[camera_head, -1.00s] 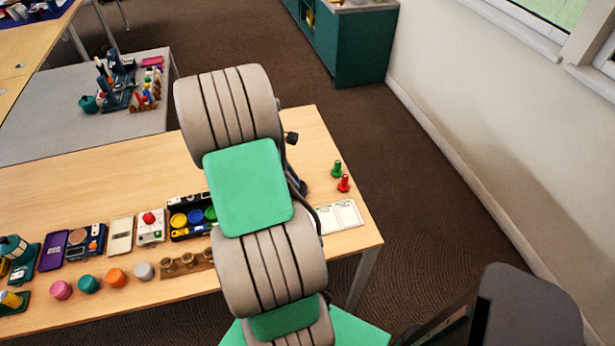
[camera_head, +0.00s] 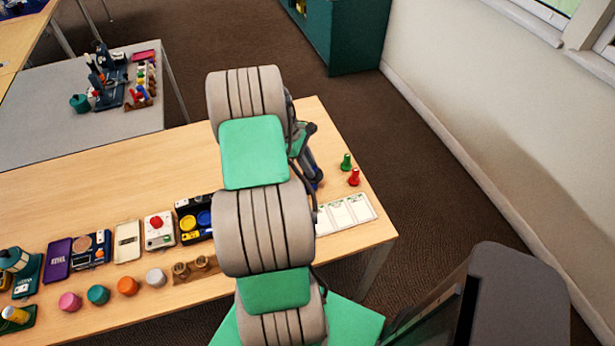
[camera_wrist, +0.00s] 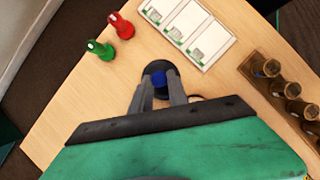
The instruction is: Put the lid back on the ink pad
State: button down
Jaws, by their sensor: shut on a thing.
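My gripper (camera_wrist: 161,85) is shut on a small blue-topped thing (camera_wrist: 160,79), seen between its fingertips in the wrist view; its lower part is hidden. In the head view my arm mostly hides the gripper. A flat purple piece with pale lettering (camera_head: 58,259), which looks like a lid, lies at the table's left. Right beside it is a dark flat case with coloured parts (camera_head: 90,249), perhaps the ink pad; I cannot tell for sure. A cream flat case (camera_head: 127,241) lies further right.
Green (camera_wrist: 100,49) and red (camera_wrist: 121,25) peg-shaped pieces stand near my gripper. A white card strip (camera_wrist: 195,32) and a brown holder (camera_wrist: 283,92) are close by. The table's back is clear.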

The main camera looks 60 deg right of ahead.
jog(key=shift+w+d+r, duration=0.25)
jog(key=shift+w+r, duration=0.15)
jog(key=shift+w, duration=0.3)
jog(key=shift+w+a+m+y, duration=0.3)
jog(key=shift+a+m, duration=0.1)
jog(key=shift+m, duration=0.2)
jog(key=shift+s+f+b, duration=0.2)
jog(key=shift+f+b, duration=0.25)
jog(key=shift+b, duration=0.2)
notch_tip(320, 180, down, 3)
jog(key=b, duration=0.4)
jog(key=shift+f, duration=1.15)
jog(key=shift+r+p, duration=0.1)
jog(key=shift+p, duration=0.55)
jog(key=shift+f+p, duration=0.25)
jog(key=shift+p, duration=0.3)
jog(key=c, duration=1.2)
grip_release()
